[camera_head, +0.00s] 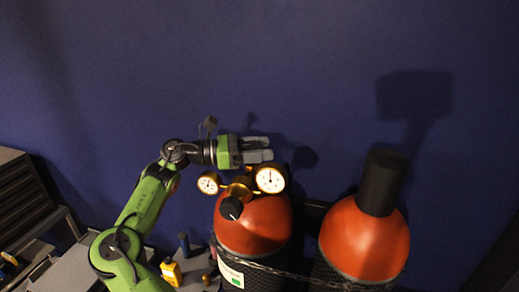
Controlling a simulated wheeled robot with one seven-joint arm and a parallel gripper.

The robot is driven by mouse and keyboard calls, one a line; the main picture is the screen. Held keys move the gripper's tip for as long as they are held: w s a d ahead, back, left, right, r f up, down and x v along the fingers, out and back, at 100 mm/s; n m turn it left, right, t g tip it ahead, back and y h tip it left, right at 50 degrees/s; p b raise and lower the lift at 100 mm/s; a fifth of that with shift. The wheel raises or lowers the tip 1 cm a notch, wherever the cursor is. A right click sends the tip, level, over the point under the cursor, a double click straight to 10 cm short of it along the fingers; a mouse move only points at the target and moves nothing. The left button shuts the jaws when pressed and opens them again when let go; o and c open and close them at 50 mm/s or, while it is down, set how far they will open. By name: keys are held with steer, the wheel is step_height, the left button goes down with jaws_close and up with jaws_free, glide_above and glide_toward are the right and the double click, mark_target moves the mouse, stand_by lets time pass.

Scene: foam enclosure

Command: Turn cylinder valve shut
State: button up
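An orange-topped cylinder (252,228) stands near the middle against the blue wall. A brass valve and regulator assembly (240,188) sits on its top, with a left gauge (208,183), a larger right gauge (270,179) and a black knob (231,208) on the front. My gripper (270,149) is above and behind the gauges in the picture, fingers pointing right. The two grey fingers lie close together, and I cannot tell how wide the gap is. Nothing shows between them. I cannot make out a separate valve handwheel or any contact with the brass parts.
A second orange cylinder (365,240) with a tall black cap (382,182) stands at right. A chain (290,272) runs across the cylinders. A yellow device (171,272) and a blue item (184,245) sit at lower left, near a drawer cabinet (22,195). Wall space above is clear.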

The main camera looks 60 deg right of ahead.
steer(key=shift+c, duration=1.2)
steer(key=shift+y, duration=0.3)
steer(key=m+g+y, duration=0.2)
steer(key=y, duration=0.1)
steer(key=shift+s+a+m, duration=0.1)
steer(key=shift+m, duration=0.2)
steer(key=shift+a+f+m+g+y, duration=0.1)
steer(key=shift+a+m+g+y, duration=0.1)
steer(key=shift+m+y, duration=0.4)
steer(key=shift+a+m+g+y, duration=0.1)
steer(key=shift+m+g+y, duration=0.15)
steer(key=shift+y, duration=0.65)
steer(key=o, duration=1)
steer(key=shift+o, duration=0.2)
